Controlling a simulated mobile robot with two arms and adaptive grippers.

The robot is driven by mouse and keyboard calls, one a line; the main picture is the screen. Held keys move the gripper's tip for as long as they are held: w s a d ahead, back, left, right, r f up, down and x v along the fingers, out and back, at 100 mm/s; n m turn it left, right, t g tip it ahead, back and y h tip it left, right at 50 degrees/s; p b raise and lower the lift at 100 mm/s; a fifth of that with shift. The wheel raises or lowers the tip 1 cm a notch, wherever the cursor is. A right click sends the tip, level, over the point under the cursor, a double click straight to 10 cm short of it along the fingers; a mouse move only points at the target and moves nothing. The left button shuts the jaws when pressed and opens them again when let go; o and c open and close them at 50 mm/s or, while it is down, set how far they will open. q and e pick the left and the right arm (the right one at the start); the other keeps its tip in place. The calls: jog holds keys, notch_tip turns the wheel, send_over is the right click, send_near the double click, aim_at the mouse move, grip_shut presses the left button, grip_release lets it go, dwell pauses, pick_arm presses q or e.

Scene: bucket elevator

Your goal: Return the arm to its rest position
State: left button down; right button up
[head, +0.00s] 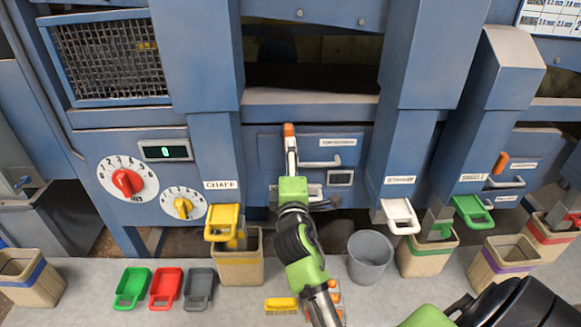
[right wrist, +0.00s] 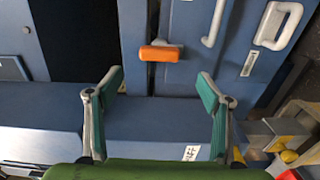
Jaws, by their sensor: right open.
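My right arm rises from the bottom middle of the head view, and its gripper (head: 291,160) is in front of the middle blue panel. In the right wrist view the gripper (right wrist: 160,82) has its two fingers wide apart with nothing between them. An orange handle (right wrist: 160,53) on the panel lies just beyond the fingertips, apart from them in that picture; how deep the gap is I cannot tell. The orange handle (head: 288,130) also shows above the gripper in the head view. My left gripper is not in view.
A yellow scoop (head: 222,222), a grey bucket (head: 370,257) and a white scoop (head: 400,216) stand near the arm. Green (head: 132,288), red (head: 166,287) and grey (head: 199,287) scoops lie at the front left. White pull handles (right wrist: 217,22) stick out from the panel.

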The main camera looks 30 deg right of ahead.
jog(key=shift+v, duration=1)
jog(key=w+a+f+g+y, duration=0.1)
jog(key=a+f+y, duration=0.15)
jog(key=f, duration=0.75)
jog(key=a+f+g+y, duration=0.15)
jog(key=a+f, duration=0.25)
jog(key=f, duration=0.6)
jog(key=s+a+f+m+g+y, duration=0.1)
jog(key=s+a+f, duration=0.15)
jog(key=f, duration=0.55)
jog(key=s+a+f+g+y, duration=0.1)
jog(key=s+a+f+y, duration=0.1)
jog(key=s+f, duration=0.35)
jog(key=s+a+f+m+g+y, duration=0.1)
jog(key=s+a+f+g, duration=0.1)
jog(key=f, duration=0.7)
jog(key=s+f+m+g, duration=0.2)
jog(key=s+f, duration=0.5)
jog(key=s, duration=0.6)
jog(key=s+f+m+g+y, duration=0.1)
jog(key=s+f+m+g, duration=0.1)
jog(key=s+f, duration=0.6)
jog(key=s+f+m+g, duration=0.3)
jog(key=s+f, duration=0.5)
jog(key=s, duration=1.1)
jog(key=shift+s+d+g+y, duration=0.3)
jog(key=shift+s+g, duration=0.05)
